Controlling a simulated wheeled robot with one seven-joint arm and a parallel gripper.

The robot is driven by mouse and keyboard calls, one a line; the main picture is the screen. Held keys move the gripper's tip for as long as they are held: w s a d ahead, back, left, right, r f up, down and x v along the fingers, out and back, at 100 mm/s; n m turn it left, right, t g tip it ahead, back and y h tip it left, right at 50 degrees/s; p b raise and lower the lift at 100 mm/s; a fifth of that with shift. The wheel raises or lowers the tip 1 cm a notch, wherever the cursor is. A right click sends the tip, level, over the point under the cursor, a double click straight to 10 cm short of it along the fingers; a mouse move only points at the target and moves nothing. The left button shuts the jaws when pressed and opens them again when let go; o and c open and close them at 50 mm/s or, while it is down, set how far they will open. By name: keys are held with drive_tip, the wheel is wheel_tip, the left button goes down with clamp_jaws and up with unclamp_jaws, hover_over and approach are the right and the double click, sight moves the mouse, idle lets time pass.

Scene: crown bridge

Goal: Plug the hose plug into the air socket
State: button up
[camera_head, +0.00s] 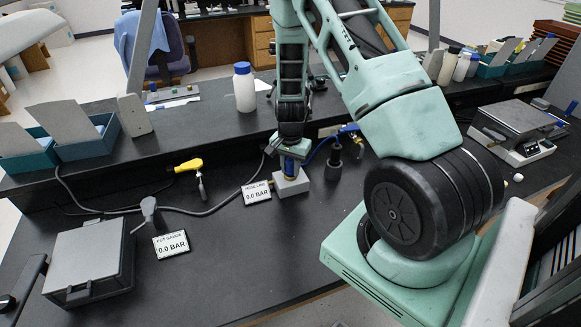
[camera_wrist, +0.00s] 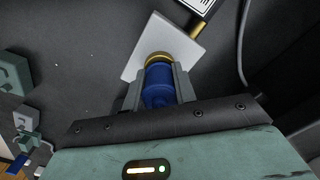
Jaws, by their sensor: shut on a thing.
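My gripper (camera_head: 291,152) points down at the middle of the bench and is shut on the blue hose plug (camera_wrist: 160,85). The plug sits upright between the two fingers in the wrist view. The air socket is a pale grey block (camera_head: 291,187) with a brass ring (camera_wrist: 158,57) on top, directly below the plug. The plug is in line with the ring and looks close to it or touching it. I cannot tell how far it is seated. A blue hose (camera_head: 318,150) curves away to the right of my gripper, partly hidden by my arm.
The hose line sign (camera_head: 256,192) and pot gauge sign (camera_head: 171,244) both read 0.0 BAR. A grey box (camera_head: 88,264) stands front left. The bench front centre is clear.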

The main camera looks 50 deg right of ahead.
sight(289, 160)
drive_tip(key=shift+s+a+f, duration=0.1)
drive_tip(key=shift+f, duration=0.35)
drive_tip(key=shift+s+f+b, duration=0.1)
drive_tip(key=shift+f+b, duration=0.15)
drive_tip(key=shift+b, duration=0.1)
drive_tip(key=shift+a+f, duration=0.1)
drive_tip(key=o, duration=1.1)
drive_tip(key=shift+s+f, duration=0.1)
wheel_tip(289, 160, up, 19)
drive_tip(key=b, duration=0.1)
drive_tip(key=shift+w, duration=0.4)
